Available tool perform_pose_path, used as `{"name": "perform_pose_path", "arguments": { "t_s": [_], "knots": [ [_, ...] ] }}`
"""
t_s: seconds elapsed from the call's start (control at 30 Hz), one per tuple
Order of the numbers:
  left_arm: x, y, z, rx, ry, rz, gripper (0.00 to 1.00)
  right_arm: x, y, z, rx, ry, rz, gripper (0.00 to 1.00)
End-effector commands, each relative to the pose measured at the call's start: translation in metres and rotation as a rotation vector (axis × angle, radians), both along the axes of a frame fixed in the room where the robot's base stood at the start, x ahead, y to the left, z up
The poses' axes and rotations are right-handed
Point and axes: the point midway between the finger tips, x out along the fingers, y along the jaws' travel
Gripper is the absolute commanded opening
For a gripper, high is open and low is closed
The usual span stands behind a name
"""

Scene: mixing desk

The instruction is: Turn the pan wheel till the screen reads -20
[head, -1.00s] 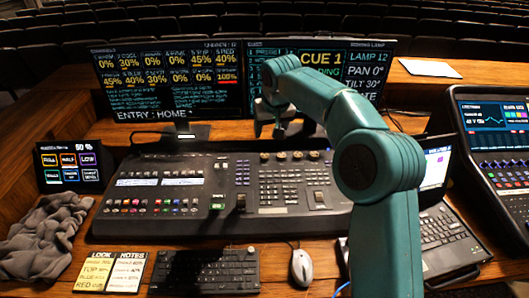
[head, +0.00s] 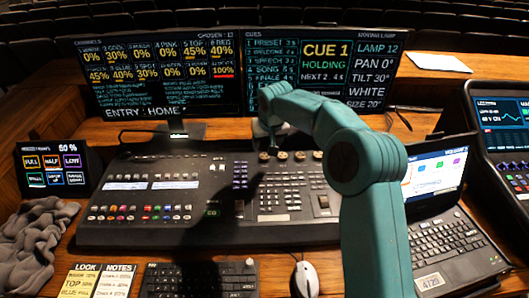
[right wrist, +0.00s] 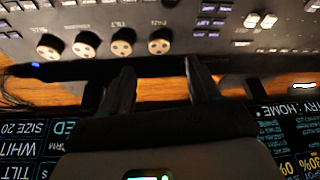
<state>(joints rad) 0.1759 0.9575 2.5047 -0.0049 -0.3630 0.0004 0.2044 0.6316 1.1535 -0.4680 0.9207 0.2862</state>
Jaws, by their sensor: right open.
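The pan wheel (right wrist: 159,40) is the rightmost of a row of round knobs in the right wrist view, beside the PAN label. In the head view it is the leftmost knob (head: 264,156). The right screen (head: 371,66) reads PAN 0°. My right gripper (right wrist: 160,78) is open, with its two fingers apart and nothing between them. The pan wheel lies beyond the fingertips, roughly in line with the gap. In the head view my right gripper (head: 268,143) is just behind the pan wheel. My left gripper is not in view.
The tilt wheel (right wrist: 123,42) and two more knobs sit close beside the pan wheel. Monitors (head: 160,75) stand behind the console (head: 130,165). A laptop (head: 445,240) is at right, with a mouse (head: 305,278) and keyboard (head: 200,279) in front. A grey cloth (head: 30,245) lies at left.

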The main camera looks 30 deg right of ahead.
Motion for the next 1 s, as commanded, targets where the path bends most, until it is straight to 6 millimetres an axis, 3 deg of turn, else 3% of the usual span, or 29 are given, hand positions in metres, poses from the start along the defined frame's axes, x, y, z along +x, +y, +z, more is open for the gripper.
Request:
{"name": "perform_pose_path", "arguments": {
  "t_s": [0.1, 0.3, 0.5, 0.77, 0.93, 1.0],
  "knots": [
    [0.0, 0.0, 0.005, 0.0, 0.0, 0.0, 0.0, 0.01, -0.005, -0.026, 0.001, 0.003, -0.001, 0.62],
    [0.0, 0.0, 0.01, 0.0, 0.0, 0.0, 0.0, 0.024, -0.01, -0.059, 0.0, 0.002, 0.0, 0.62],
    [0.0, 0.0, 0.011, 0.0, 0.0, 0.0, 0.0, 0.031, -0.013, -0.072, -0.001, -0.002, 0.0, 0.62],
    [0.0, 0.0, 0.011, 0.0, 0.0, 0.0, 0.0, 0.032, -0.013, -0.074, 0.0, -0.001, 0.0, 0.62],
    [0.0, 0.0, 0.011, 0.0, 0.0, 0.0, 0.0, 0.032, -0.013, -0.073, 0.0, -0.001, 0.0, 0.1],
    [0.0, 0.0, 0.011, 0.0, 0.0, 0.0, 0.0, 0.032, -0.013, -0.073, 0.0, -0.001, -0.001, 0.06]
  ]
}}
